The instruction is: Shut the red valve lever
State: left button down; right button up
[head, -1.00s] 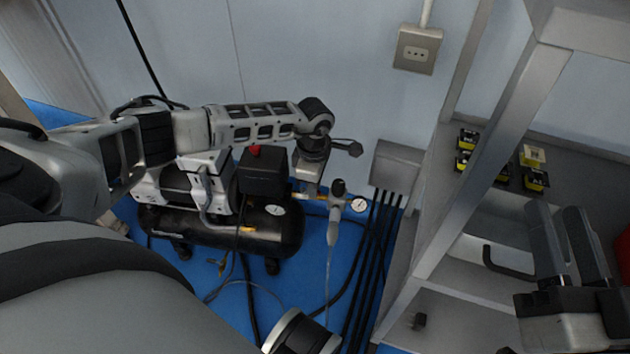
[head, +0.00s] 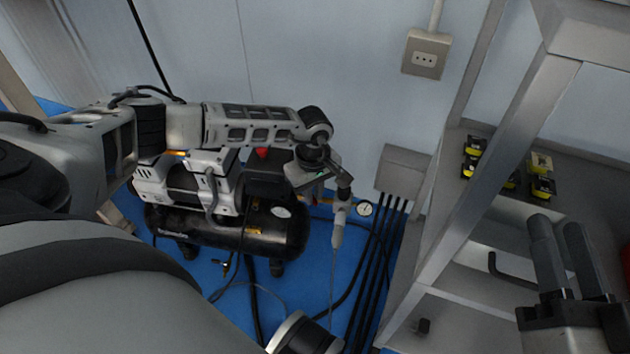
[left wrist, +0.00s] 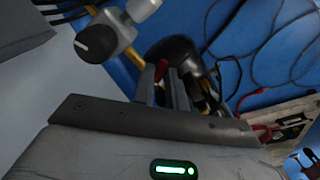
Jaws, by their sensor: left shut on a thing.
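The red valve lever (left wrist: 160,84) shows in the left wrist view as a small red piece between my left gripper's fingers. My left gripper (left wrist: 170,92) is shut on it, and the fingers cover part of it. In the head view my left gripper (head: 318,184) is beside the compressor's right end, next to the air regulator (head: 338,222). The lever is hidden behind the gripper there. My right gripper (head: 560,232) is open and empty at the lower right, in front of the shelf.
The black compressor (head: 225,228) stands on the blue floor with a red button on top. The regulator's black knob (left wrist: 97,43) is close to my left gripper. A pressure gauge (head: 365,209), black cables (head: 372,260) and a grey metal shelf (head: 455,215) stand to the right.

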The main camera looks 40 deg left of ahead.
pick_arm(q)
jog(key=shift+s+f, duration=0.1)
jog(key=shift+s, duration=0.2)
pick_arm(e)
jog(key=shift+w+r, duration=0.1)
jog(key=shift+r, duration=0.05)
pick_arm(q)
jog(key=c, duration=1.4)
grip_release()
jog(key=shift+w, duration=0.1)
